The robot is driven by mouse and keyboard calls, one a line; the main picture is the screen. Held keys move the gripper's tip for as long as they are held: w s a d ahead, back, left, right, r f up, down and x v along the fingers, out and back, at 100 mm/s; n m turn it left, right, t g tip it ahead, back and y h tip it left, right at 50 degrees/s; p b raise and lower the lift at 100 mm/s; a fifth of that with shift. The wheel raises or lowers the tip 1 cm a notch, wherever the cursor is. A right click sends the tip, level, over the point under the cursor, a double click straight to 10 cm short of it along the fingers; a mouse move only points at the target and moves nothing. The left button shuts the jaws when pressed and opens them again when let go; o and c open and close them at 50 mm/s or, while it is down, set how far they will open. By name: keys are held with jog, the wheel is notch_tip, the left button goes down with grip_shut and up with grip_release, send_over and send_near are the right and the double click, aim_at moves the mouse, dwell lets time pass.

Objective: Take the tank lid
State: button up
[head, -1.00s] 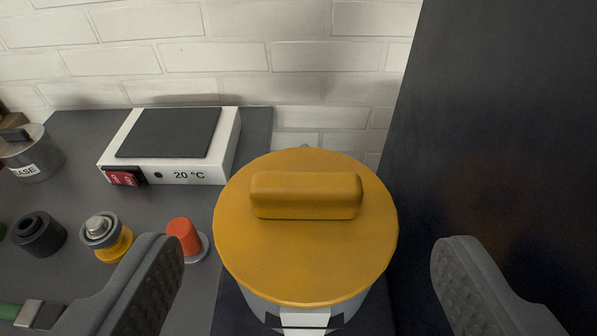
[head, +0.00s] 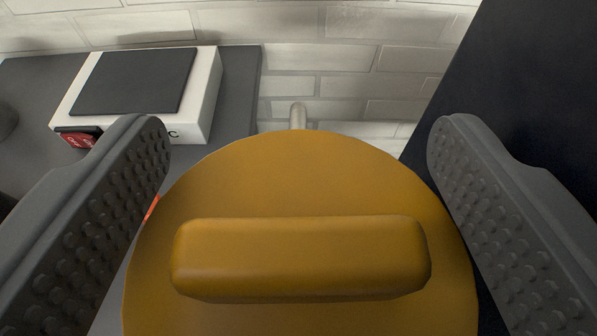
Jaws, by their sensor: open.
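The tank lid (head: 300,180) is a round, flat, ochre-yellow disc that fills the lower middle of the head view. Its bar-shaped handle (head: 300,257) lies across it from left to right. My gripper (head: 295,135) is open, with one studded grey finger on each side of the handle. The handle is between the fingers in the picture, with a gap on both sides, and I see no contact. The tank below the lid is hidden by it.
A white hot plate (head: 205,110) with a dark top stands on the grey bench (head: 240,95) at the left. A pale pipe (head: 297,115) rises behind the lid. A dark panel (head: 510,90) stands close on the right. A white brick wall (head: 390,55) closes the back.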

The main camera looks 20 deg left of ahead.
jog(key=shift+w+f, duration=0.15)
jog(key=shift+w, duration=0.05)
jog(key=shift+a, duration=0.1)
jog(key=c, duration=1.1)
jog(key=shift+f, duration=0.1)
jog(key=shift+s, duration=0.1)
